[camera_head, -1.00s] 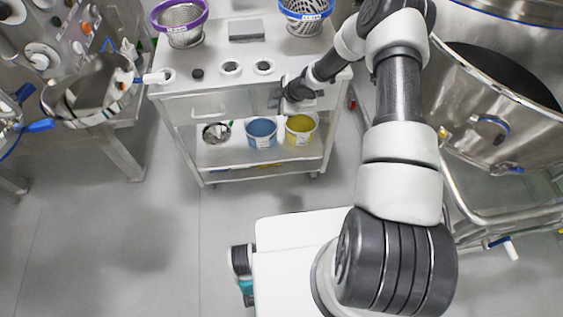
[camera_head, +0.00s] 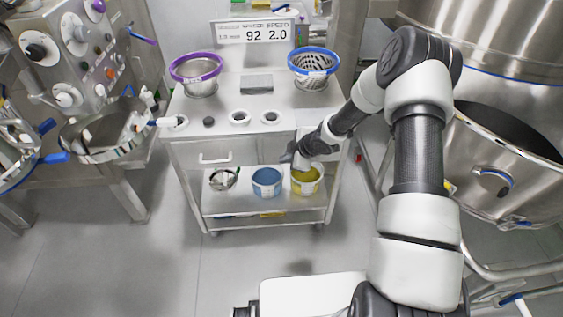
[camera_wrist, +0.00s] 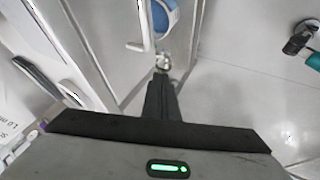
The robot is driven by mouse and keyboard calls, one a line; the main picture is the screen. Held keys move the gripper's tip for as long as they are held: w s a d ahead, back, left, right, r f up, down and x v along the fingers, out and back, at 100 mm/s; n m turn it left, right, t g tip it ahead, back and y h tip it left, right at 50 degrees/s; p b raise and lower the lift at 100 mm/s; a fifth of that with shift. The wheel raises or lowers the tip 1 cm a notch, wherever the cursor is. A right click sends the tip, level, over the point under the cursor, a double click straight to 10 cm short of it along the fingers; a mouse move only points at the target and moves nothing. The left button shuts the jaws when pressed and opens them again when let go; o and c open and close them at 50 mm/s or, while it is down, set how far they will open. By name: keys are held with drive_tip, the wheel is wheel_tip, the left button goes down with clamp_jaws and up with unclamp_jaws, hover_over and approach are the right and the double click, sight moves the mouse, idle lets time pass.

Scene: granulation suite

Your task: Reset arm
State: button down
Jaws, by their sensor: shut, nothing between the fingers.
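My gripper (camera_head: 287,157) is shut and empty. In the head view it hangs in front of the right part of a steel cart (camera_head: 192,155), above a yellow bucket on the lower shelf. The wrist view shows its dark fingers (camera_wrist: 161,84) together, pointing down past the cart's front toward the floor. The arm reaches from the lower right, bent at the elbow.
The cart top holds a purple-rimmed sieve (camera_head: 197,85), a blue-rimmed sieve (camera_head: 313,72) and a grey block (camera_head: 256,84). Below are a blue bucket (camera_head: 267,184) and the yellow bucket (camera_head: 306,184). A steel vessel (camera_head: 510,180) stands right. The front floor is clear.

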drive_tip(key=v, duration=0.5)
drive_tip(key=shift+p, duration=0.35)
